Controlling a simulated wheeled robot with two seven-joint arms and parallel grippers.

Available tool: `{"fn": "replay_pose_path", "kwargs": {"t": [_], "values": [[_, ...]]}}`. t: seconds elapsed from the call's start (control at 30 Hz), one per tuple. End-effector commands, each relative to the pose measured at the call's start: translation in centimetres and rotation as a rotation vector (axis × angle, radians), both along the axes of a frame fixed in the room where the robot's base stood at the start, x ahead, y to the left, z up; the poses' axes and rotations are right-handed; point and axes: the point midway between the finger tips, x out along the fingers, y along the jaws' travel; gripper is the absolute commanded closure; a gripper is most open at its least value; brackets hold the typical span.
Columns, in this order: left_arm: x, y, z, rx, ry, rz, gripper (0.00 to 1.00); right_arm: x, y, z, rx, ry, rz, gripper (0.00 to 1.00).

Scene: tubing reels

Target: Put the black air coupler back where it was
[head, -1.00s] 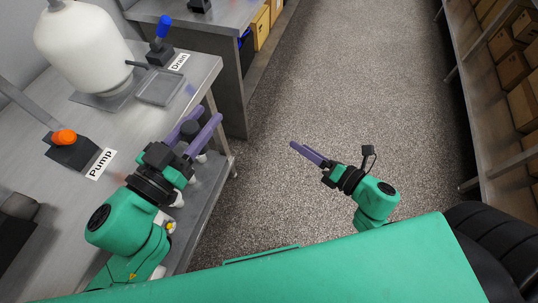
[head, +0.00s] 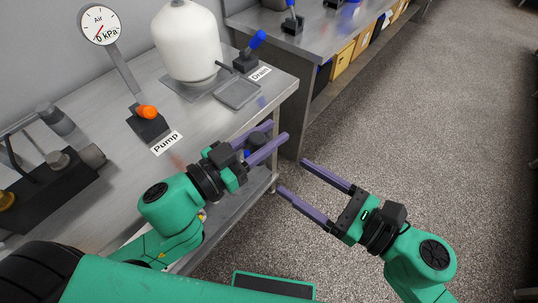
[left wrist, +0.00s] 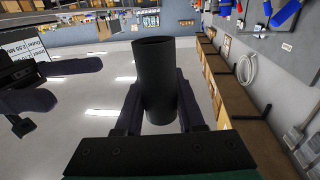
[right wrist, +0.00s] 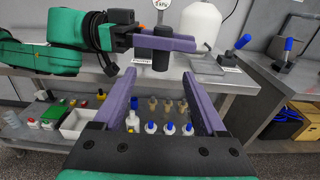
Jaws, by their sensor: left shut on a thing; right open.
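The black air coupler, a dark cylinder, is between the fingers of my left gripper (head: 276,131). It stands out largest in the left wrist view (left wrist: 155,80), and it also shows in the right wrist view (right wrist: 161,48). My left gripper is shut on it, off the front edge of the steel bench. My right gripper (head: 292,175) is open and empty, lower and to the right of the left one, its fingers pointing towards it. A black block (head: 48,192) with several fittings lies on the bench at the left; I cannot tell whether one spot is empty.
The bench (head: 205,118) carries a pump lever with an orange knob (head: 147,112), an air gauge (head: 100,25), a white tank (head: 187,45), a small tray (head: 238,93) and a blue-handled drain lever (head: 252,50). Bottles and a white bin (right wrist: 78,123) stand on a lower shelf. Open floor lies right.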

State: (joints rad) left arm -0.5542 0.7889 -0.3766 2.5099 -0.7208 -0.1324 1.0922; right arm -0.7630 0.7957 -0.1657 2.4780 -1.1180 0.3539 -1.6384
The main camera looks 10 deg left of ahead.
Motion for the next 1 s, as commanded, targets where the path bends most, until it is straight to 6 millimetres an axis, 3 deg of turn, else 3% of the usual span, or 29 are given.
{"fn": "replay_pose_path", "kwargs": {"t": [0.6,1.0], "values": [[0.0,0.0,0.0,-0.001,-0.001,0.000,1.00,3.8,6.4,-0.1,0.009,-0.011,-0.001,0.26],[0.0,0.0,0.0,-0.001,-0.001,0.000,1.00,4.4,7.2,-0.3,0.003,-0.002,-0.004,0.26]]}}
